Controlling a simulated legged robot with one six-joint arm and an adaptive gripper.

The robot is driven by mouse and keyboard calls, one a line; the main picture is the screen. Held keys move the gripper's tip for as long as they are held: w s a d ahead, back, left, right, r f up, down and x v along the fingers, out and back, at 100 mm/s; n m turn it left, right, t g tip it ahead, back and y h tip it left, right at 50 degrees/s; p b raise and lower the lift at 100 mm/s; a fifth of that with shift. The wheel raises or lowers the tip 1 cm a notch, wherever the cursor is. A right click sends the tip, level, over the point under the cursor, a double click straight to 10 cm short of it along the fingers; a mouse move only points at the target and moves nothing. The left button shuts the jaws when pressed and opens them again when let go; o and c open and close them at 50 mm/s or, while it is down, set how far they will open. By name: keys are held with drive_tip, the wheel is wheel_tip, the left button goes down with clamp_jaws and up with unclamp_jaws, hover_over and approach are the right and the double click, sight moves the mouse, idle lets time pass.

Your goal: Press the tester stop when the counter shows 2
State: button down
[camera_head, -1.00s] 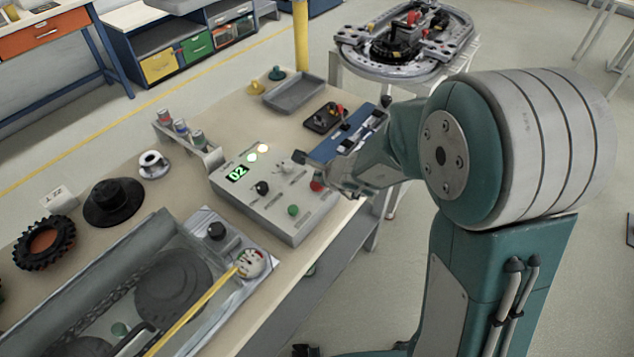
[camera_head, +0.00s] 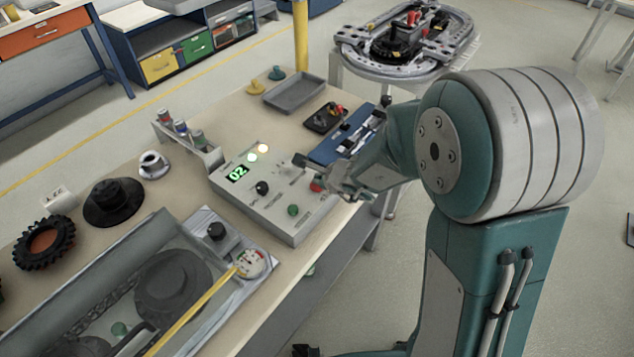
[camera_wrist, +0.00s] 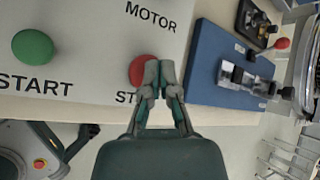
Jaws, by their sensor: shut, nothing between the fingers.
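The tester (camera_head: 292,224) is a grey box on the bench, with a green display (camera_head: 237,173) that reads 02 and two lit lamps beside it. Its red stop button (camera_head: 317,186) is at the right end of the panel and also shows in the wrist view (camera_wrist: 140,70). The green start button (camera_head: 293,210) is to its left; it shows large in the wrist view (camera_wrist: 33,47). My gripper (camera_wrist: 159,68) is shut and empty. Its fingertips overlap the right part of the red button in the wrist view; I cannot tell whether they touch it.
A blue fixture (camera_head: 330,150) lies close to the right of the tester, and a black block with red parts (camera_head: 322,119) behind it. A grey tray (camera_head: 295,93) is at the back.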

drive_tip(key=shift+f, duration=0.3)
idle(0.5)
drive_tip(key=shift+r, duration=1)
drive_tip(key=shift+r, duration=2.5)
